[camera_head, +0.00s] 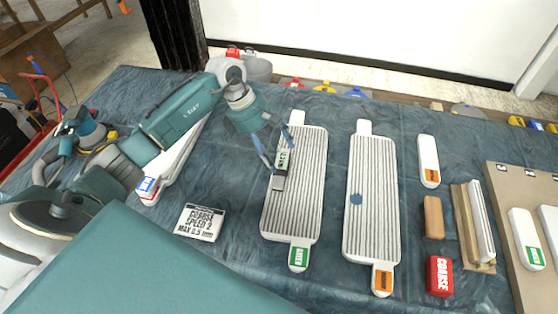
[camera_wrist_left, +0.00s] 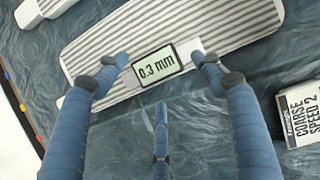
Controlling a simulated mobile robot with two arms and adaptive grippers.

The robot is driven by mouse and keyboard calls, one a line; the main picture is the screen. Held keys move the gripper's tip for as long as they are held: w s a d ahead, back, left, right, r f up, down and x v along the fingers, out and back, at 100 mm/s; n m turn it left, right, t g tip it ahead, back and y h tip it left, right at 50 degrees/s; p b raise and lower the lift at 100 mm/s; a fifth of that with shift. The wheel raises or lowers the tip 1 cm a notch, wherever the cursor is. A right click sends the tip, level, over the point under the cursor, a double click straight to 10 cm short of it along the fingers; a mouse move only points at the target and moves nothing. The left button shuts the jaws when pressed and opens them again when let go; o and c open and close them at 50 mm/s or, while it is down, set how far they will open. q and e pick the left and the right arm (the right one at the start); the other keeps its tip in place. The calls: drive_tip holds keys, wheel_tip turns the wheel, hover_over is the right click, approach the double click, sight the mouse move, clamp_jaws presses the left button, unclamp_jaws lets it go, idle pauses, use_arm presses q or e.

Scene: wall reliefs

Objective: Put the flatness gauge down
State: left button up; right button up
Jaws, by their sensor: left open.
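The flatness gauge (camera_head: 281,163) lies on the ribbed white board with the green label (camera_head: 299,258), towards its upper left part. It has a grey end and a display, which reads 0.3 mm in the left wrist view (camera_wrist_left: 158,68). My left gripper (camera_head: 279,154) is open, with blue fingers on either side of the gauge. In the left wrist view its fingertips (camera_wrist_left: 160,58) stand apart near the two ends of the gauge; I cannot tell if they touch it. My right gripper is not in view.
A second ribbed board with an orange label (camera_head: 382,280) lies to the right. A card reading COARSE SPEED 2 (camera_head: 201,222) lies to the left. A red COARSE block (camera_head: 439,276), a tan block (camera_head: 433,217) and a brown panel (camera_head: 510,245) are at the right.

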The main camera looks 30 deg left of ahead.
use_arm(q)
drive_tip(key=b+v, duration=0.1)
drive_tip(key=v, duration=0.6)
drive_tip(key=shift+r, duration=0.15)
